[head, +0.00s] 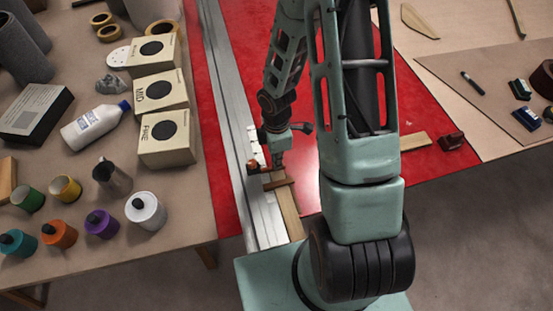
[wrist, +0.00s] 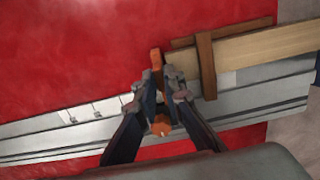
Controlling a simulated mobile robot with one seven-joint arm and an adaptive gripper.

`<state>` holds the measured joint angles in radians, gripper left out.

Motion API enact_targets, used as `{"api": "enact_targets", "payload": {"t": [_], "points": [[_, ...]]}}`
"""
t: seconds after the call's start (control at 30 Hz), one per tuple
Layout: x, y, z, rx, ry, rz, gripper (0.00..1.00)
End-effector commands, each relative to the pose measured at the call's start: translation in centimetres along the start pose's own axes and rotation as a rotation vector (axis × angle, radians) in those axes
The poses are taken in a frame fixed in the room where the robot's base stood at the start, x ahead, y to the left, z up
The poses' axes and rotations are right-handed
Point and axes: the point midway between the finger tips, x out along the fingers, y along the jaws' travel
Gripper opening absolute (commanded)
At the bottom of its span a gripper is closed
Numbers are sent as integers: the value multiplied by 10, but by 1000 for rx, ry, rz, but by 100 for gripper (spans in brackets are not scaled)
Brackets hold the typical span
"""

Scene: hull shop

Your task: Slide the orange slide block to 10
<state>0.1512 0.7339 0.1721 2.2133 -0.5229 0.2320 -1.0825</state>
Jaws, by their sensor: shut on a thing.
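The orange slide block (wrist: 157,60) sits on a grey metal rail (wrist: 255,98) that runs across the wrist view. Its upper end and a round orange knob (wrist: 162,129) show; its middle is hidden by my fingers. My gripper (wrist: 162,88) is shut on the block. In the head view my gripper (head: 270,168) is low over the rail, and a small orange part of the block (head: 254,164) shows at its left. White scale plates (wrist: 103,107) lie along the rail left of the block in the wrist view. Their numbers are too small to read.
A pale wooden strip (wrist: 250,47) with a brown crosspiece (wrist: 207,65) lies just right of the block in the wrist view. Red sheet (wrist: 60,60) lies beside the rail.

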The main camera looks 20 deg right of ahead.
Motion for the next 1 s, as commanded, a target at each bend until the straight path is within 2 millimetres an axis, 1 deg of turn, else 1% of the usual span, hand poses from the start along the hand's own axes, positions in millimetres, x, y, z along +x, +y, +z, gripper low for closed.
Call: {"api": "enact_targets", "payload": {"t": [0.2,0.4,0.5,0.77,0.8,0.93,1.0], "points": [[0,2,0,0,0,1,0],[-1,25,0,1,1,5,0],[-1,30,0,0,1,3,0],[0,30,0,0,1,0,0],[0,30,0,0,1,0,10],[0,30,0,0,0,0,25],[0,30,0,0,0,0,26]]}}
